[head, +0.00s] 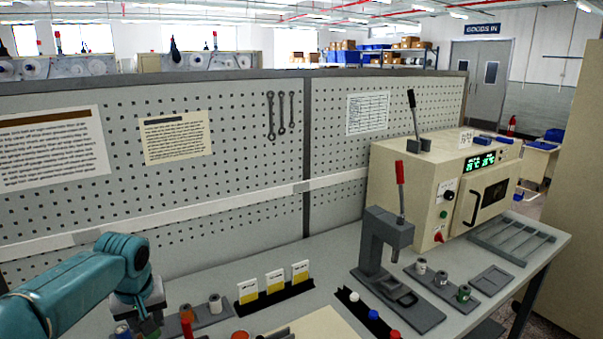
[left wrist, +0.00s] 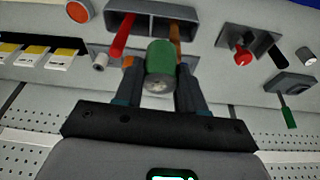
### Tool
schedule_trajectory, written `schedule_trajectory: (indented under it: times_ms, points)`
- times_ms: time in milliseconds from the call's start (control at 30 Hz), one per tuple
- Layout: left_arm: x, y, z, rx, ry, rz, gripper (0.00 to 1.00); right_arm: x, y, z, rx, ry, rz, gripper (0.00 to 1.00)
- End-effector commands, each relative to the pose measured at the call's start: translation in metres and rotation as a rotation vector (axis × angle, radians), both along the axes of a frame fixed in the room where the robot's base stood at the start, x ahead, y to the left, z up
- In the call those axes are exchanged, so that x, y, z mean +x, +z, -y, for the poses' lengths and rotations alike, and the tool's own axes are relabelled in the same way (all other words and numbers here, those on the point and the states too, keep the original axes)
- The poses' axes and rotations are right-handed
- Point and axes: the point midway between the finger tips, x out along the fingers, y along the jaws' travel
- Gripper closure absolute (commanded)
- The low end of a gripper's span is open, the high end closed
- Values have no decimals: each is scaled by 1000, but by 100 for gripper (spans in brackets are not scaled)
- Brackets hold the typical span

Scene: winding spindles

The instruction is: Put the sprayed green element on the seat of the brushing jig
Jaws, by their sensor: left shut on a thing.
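My left gripper (left wrist: 160,72) is shut on the green element (left wrist: 160,60), a short green cylinder with a pale metallic end, seen in the left wrist view. In the head view my left gripper (head: 138,326) is low at the left, and the green element is mostly hidden there. A grey plate (head: 203,320) with a silver cylinder (head: 214,303) on it lies just right of the gripper. A grey fixture with a red part (left wrist: 243,57) stands to the right in the left wrist view. I cannot tell which piece is the brushing jig's seat. My right gripper is not in view.
A grey box (left wrist: 150,22) with red and brown handles is close by the held element. Yellow-and-white cards (head: 275,281) stand in a black rack. A press (head: 385,240) with a red lever, a plate with several cylinders (head: 440,279) and a beige oven (head: 430,185) stand further right.

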Motion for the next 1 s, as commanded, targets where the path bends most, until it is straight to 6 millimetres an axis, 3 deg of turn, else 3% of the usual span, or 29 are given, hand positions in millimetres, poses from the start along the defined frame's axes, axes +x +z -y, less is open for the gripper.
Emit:
schedule_trajectory:
  times_ms: [300,533,633,733,1000]
  points:
    - [-71,-78,82,-1,-298,-1,92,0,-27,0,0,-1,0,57]
    - [-118,-123,113,-2,-441,-1,92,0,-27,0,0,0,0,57]
    - [-127,-135,122,-2,-476,0,92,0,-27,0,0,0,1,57]
    - [-119,-133,126,0,-481,4,92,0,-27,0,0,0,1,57]
    - [-121,-134,124,-1,-464,1,92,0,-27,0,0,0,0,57]
